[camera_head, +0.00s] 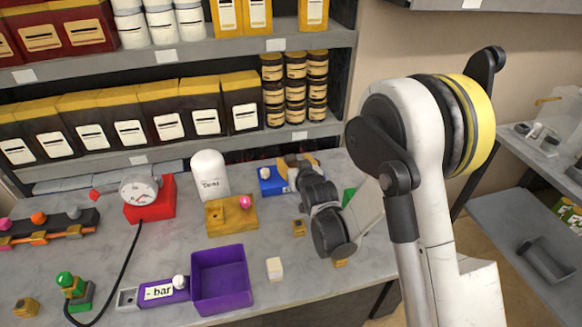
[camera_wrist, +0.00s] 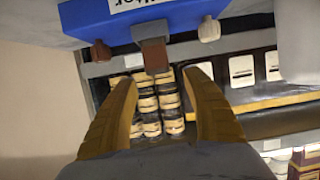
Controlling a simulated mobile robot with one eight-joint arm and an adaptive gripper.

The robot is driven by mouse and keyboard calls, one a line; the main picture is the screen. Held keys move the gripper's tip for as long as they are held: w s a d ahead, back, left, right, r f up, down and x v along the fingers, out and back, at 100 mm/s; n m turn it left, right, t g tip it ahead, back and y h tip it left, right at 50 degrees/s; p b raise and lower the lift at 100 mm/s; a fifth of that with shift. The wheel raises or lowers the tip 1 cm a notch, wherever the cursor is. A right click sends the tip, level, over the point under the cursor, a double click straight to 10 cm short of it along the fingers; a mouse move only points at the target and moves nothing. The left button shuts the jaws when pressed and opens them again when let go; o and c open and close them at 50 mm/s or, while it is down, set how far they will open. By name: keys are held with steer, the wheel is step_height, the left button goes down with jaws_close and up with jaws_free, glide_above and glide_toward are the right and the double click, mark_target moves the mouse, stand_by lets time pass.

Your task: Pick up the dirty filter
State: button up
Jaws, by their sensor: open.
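A brown block (camera_wrist: 153,54) on the blue unit (camera_wrist: 185,14) shows in the wrist view; it may be the dirty filter, but no label on it confirms this. The blue unit also stands on the workbench in the head view (camera_head: 271,183), with its brown block not clearly visible there. My gripper (camera_wrist: 162,77) is open and empty, its two yellow fingers spread. The brown block appears just beyond and between the fingertips, apparently apart from them. In the head view my gripper (camera_head: 293,166) is beside the blue unit, partly hidden by my arm.
A yellow block (camera_head: 230,215) with a pink knob, a white domed container (camera_head: 209,174) and a red gauge unit (camera_head: 152,200) stand nearby. A purple open box (camera_head: 221,279) and a white cube (camera_head: 274,268) are at the front. Shelves (camera_head: 180,62) hold jars and packages behind.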

mark_target(291, 158)
steer(key=x, duration=0.3)
steer(key=shift+w+f+b, duration=0.25)
steer(key=shift+f+b, duration=0.05)
steer(key=shift+b, duration=0.05)
steer(key=shift+r, duration=0.1)
jaws_close()
